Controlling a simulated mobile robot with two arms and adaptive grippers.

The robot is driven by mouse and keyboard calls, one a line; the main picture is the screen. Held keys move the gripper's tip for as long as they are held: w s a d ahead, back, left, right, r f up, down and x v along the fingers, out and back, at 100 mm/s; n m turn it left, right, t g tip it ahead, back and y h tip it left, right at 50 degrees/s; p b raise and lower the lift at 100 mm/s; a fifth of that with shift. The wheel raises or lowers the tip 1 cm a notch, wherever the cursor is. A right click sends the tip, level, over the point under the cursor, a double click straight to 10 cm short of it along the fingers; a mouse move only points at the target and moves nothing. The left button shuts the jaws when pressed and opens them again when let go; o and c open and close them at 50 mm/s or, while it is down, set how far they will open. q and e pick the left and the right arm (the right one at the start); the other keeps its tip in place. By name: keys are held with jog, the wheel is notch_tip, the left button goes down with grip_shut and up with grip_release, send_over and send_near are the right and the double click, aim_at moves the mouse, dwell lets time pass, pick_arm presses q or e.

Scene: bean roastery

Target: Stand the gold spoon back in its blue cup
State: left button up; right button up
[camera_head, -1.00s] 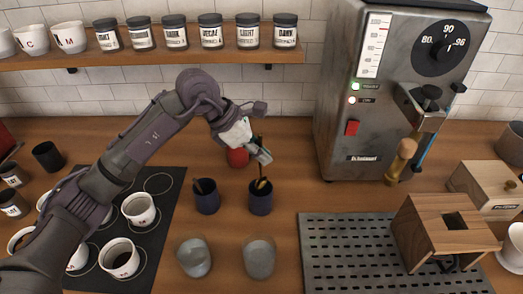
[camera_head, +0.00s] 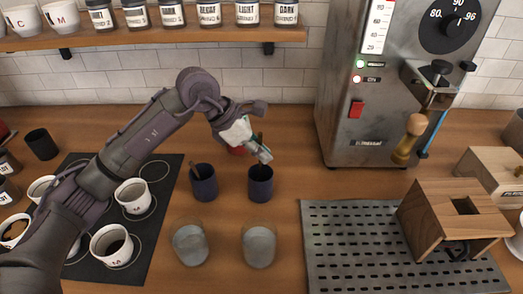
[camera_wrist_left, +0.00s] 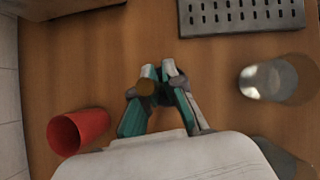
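Two dark blue cups stand upright on the wooden counter, a left one (camera_head: 204,183) and a right one (camera_head: 260,184). The left cup holds a brown-handled spoon (camera_head: 195,171). My left gripper (camera_head: 262,154) is just above the right blue cup, its fingers close together. In the left wrist view, a round gold-brown end, which looks like the gold spoon (camera_wrist_left: 147,87), shows between the fingers of the left gripper (camera_wrist_left: 161,70). A dark thin stem shows at the right cup's mouth in the head view. How deep the spoon sits is hidden. My right gripper is out of view.
A red cup (camera_wrist_left: 78,131) stands close behind the gripper. Two clear glasses (camera_head: 190,244) (camera_head: 259,246) stand in front of the blue cups. A slotted metal tray (camera_head: 345,252) lies at right, and a black mat (camera_head: 172,174) with white cups lies at left.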

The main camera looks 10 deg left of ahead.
pick_arm(q)
jog(key=o, duration=0.5)
jog(key=shift+c, duration=0.2)
jog(key=v, duration=1.2)
